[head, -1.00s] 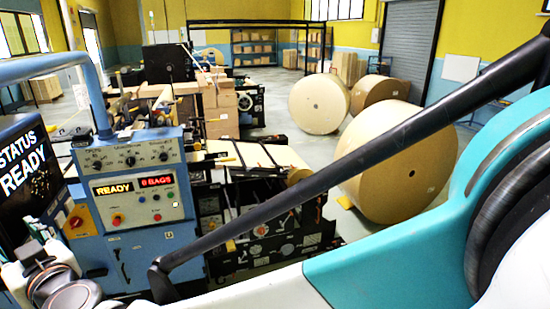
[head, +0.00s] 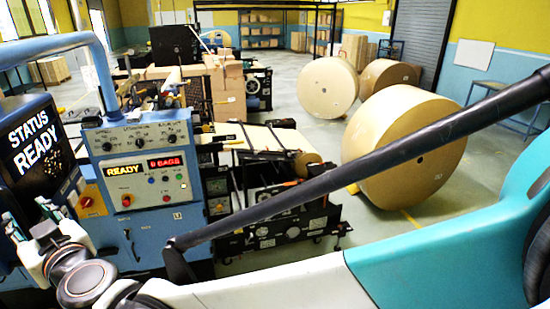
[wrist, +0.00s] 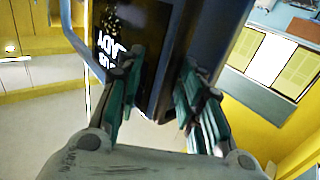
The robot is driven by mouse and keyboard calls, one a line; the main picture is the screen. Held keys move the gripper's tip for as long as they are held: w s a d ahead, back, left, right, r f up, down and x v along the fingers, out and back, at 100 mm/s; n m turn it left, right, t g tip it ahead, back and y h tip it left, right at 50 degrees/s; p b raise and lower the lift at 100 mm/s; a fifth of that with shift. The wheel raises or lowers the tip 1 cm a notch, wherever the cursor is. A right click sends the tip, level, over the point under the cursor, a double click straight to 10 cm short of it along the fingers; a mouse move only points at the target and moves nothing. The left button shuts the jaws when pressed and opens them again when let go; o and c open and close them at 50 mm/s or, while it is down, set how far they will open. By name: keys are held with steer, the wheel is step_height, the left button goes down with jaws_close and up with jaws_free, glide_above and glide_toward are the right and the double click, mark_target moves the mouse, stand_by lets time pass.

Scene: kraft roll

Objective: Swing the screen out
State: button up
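The black screen (head: 32,150) reading STATUS READY stands at the left of the head view, beside the blue control panel (head: 135,150). A blue tube arm (head: 45,48) arches above it. My gripper (head: 22,232) is at the lower left, by the screen's lower part; its fingertips are hard to make out there. In the wrist view, the dark screen (wrist: 128,30) is seen tilted, with its lettering partly hidden behind the left finger. My gripper (wrist: 160,80) has its green-padded fingers wide apart, with the screen's edge between or just beyond them. Contact cannot be told.
The control panel shows READY and a BAGS count. A bag machine (head: 275,190) stands beyond it, with large kraft rolls (head: 405,150) to the right. My own dark bar and white and teal arm cross the foreground. Open floor (head: 480,175) lies at the right.

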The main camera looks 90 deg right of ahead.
steer(key=v, duration=0.6)
steer(key=shift+s, duration=0.2)
steer(key=shift+s+a, duration=0.1)
steer(key=shift+a, duration=0.05)
stand_by(0.6)
step_height(320, 180, down, 25)
steer(key=a+g+y+b, duration=0.15)
steer(key=g+b, duration=0.35)
steer(key=b, duration=1.5)
steer(key=a+f+n+g+y+b, duration=0.1)
steer(key=a+f+n+y+b, duration=0.2)
steer(key=a+f+b, duration=0.4)
steer(key=a+f+n+g+y+b, duration=0.2)
steer(key=a+f+b, duration=0.5)
steer(key=f, duration=0.8)
steer(key=shift+s+f+n+g+y+b, duration=0.25)
steer(key=shift+n+y+b, duration=0.25)
steer(key=shift+y+b, duration=0.65)
steer(key=shift+d, duration=0.2)
